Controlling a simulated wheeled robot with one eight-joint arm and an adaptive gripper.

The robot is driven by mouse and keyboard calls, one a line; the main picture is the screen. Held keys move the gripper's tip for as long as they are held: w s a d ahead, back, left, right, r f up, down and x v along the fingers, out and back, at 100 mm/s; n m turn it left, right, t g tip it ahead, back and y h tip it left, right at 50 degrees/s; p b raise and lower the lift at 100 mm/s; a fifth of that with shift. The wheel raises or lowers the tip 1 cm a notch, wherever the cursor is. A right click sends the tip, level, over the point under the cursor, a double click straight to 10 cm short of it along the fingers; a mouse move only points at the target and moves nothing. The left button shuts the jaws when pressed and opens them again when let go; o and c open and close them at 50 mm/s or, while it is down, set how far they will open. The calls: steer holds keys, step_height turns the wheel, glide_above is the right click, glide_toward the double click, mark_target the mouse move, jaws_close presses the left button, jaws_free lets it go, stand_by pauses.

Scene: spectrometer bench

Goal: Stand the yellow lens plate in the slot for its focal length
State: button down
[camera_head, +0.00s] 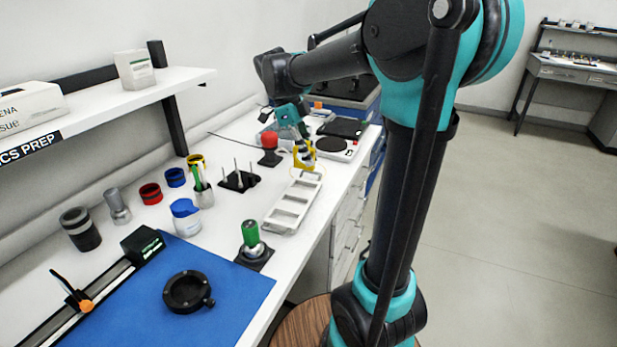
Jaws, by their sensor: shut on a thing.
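The yellow lens plate (304,162) is at my gripper (303,151), beyond the middle of the bench. My gripper points down and is shut on the plate, which looks roughly upright. A long pale grey rack (273,222) with several slots in a row lies along the bench's right edge. The plate is over or just at the rack's far end; I cannot tell whether it touches. The far slot is partly hidden by the plate and gripper. Any focal length marks are too small to read.
A black stand with upright pins (240,180) is left of the rack. A green-topped post (251,236) stands at its near end. The blue mat (225,277) has bare room.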

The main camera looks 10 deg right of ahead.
mark_target(297, 147)
steer(key=shift+f, duration=3.65)
steer(key=c, duration=1.5)
jaws_free()
steer(key=shift+f, duration=0.1)
steer(key=shift+c, duration=0.2)
steer(key=v, duration=1.2)
steer(key=shift+s, duration=0.15)
